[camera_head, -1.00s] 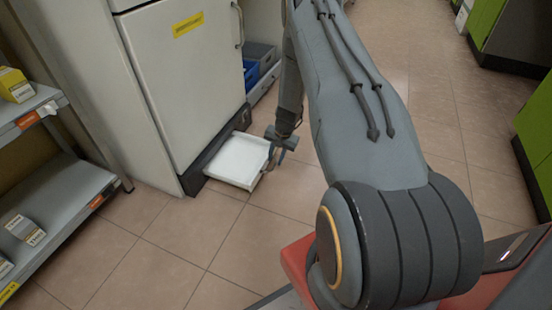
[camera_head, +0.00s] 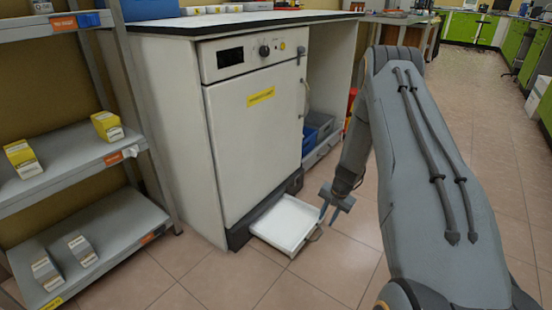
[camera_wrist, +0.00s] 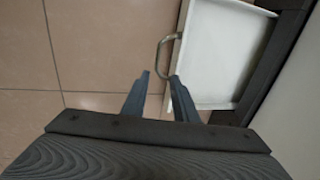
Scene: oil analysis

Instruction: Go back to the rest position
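My gripper (camera_head: 325,208) is low beside the open white drawer (camera_head: 287,224) at the foot of the white cabinet (camera_head: 258,130). In the wrist view its two fingers (camera_wrist: 160,77) stand apart with bare floor between them, so it is open and empty. The drawer's curved metal handle (camera_wrist: 160,52) lies just beyond the fingertips; I cannot tell whether a finger touches it. The drawer (camera_wrist: 222,50) is pulled out and its visible inside looks empty. My arm reaches down from the right of the head view.
A grey shelf rack (camera_head: 100,235) with small yellow and grey boxes stands at the left. Blue and grey bins (camera_head: 318,135) sit beside the cabinet under the worktop (camera_head: 225,22). Green cabinets (camera_head: 472,27) stand at the back right. The tiled floor (camera_head: 490,160) at right is clear.

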